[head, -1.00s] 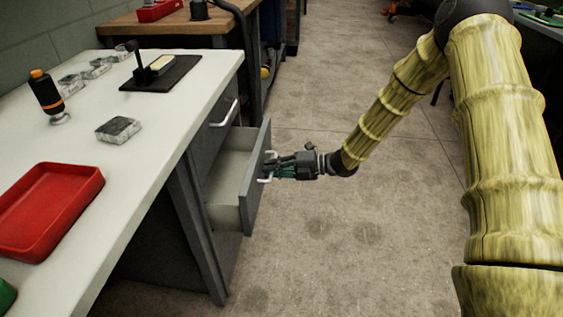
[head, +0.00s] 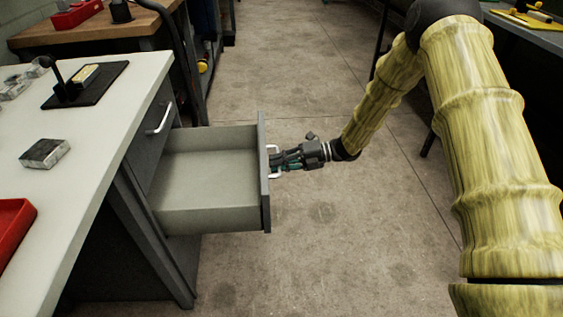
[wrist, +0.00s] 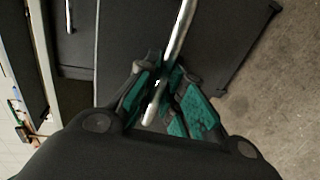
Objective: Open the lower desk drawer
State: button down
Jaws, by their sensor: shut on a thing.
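The lower desk drawer (head: 205,185) is pulled well out of the desk in the head view, and its light inside looks empty. Its dark front (head: 264,175) faces right and carries a pale metal handle (head: 273,162). My gripper (head: 279,160) is at this handle, with its fingers closed around it. In the wrist view the handle (wrist: 178,45) runs between the green-padded fingers (wrist: 165,90), in front of the dark drawer front (wrist: 120,35). The upper drawer, with its own handle (head: 160,118), is shut.
The white desk top (head: 95,150) holds a red tray (head: 12,228), a glassy block (head: 45,153) and a black mat (head: 88,86). A wooden bench (head: 85,28) stands behind. The concrete floor (head: 310,240) right of the drawer is clear.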

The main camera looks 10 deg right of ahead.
jog(key=shift+d, duration=0.1)
jog(key=c, duration=1.5)
grip_release()
jog(key=v, duration=1.2)
